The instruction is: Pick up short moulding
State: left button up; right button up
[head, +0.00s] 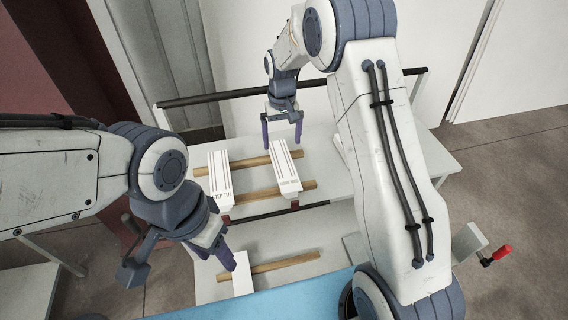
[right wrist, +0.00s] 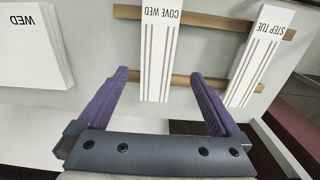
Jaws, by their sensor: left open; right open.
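Two white grooved mouldings lie across wooden battens. One is labelled COVE WED (head: 286,165) and the other STEP TUE (head: 220,182). In the right wrist view COVE WED (right wrist: 158,52) lies ahead between my open right fingertips, with STEP TUE (right wrist: 262,55) to its right. My right gripper (head: 282,126) is open and empty at the far end of COVE WED. A shorter white piece (head: 243,276) lies on the near batten. My left gripper (head: 218,256) is open beside its upper left end; whether the fingers straddle it I cannot tell.
Wooden battens (head: 300,188) lie on a pale table (head: 325,232). A white stack labelled WED (right wrist: 38,50) stands left in the right wrist view. A dark rail (head: 225,95) runs along the back. A red-handled clamp (head: 500,254) is at the right.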

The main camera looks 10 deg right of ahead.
jog(key=p, duration=0.2)
send_over(283, 164)
jog(key=f, duration=0.5)
jog(key=shift+s, duration=0.2)
jog(key=shift+f, duration=0.35)
jog(key=f+p, duration=0.2)
jog(key=f, duration=0.1)
jog(key=shift+w+f, duration=0.2)
jog(key=shift+f, duration=0.65)
jog(key=shift+r, duration=0.1)
grip_shut()
